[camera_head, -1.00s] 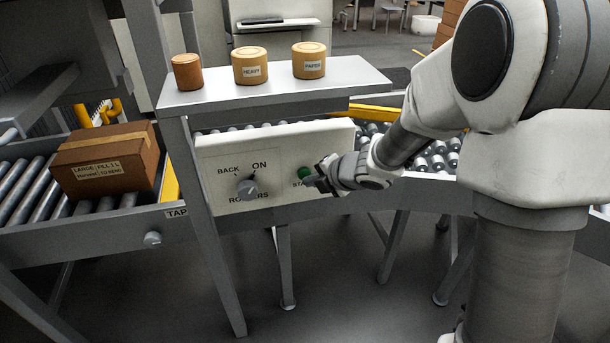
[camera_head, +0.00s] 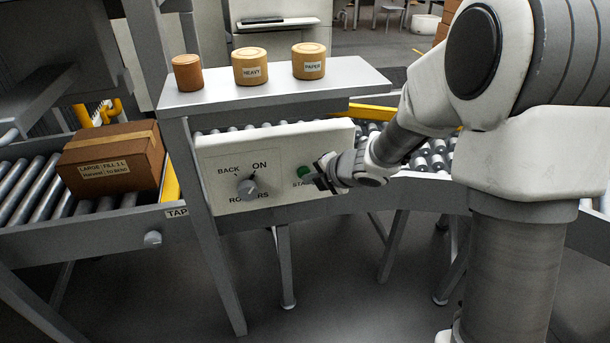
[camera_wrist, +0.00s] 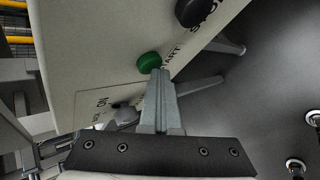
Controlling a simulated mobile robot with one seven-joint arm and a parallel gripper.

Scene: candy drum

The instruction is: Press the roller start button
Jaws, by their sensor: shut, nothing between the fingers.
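The green start button (camera_head: 304,172) sits on the right part of the white control panel (camera_head: 228,150), with a partly covered "START" label below it. In the wrist view the green button (camera_wrist: 149,62) shows just beyond the fingertips, next to a black button (camera_wrist: 195,10). My gripper (camera_head: 312,181) is shut and empty, its fingers pointing at the panel. In the wrist view my gripper (camera_wrist: 160,78) has its tips right by the green button's edge; I cannot tell if they touch. A grey rollers knob (camera_head: 247,188) with "BACK" and "ON" marks is on the panel's left.
A brown box (camera_head: 112,160) lies on the roller conveyor (camera_head: 40,190) at left. Three round tubs, one of them labelled heavy (camera_head: 250,66), stand on the grey shelf (camera_head: 215,97) above the panel. Open floor lies below the panel.

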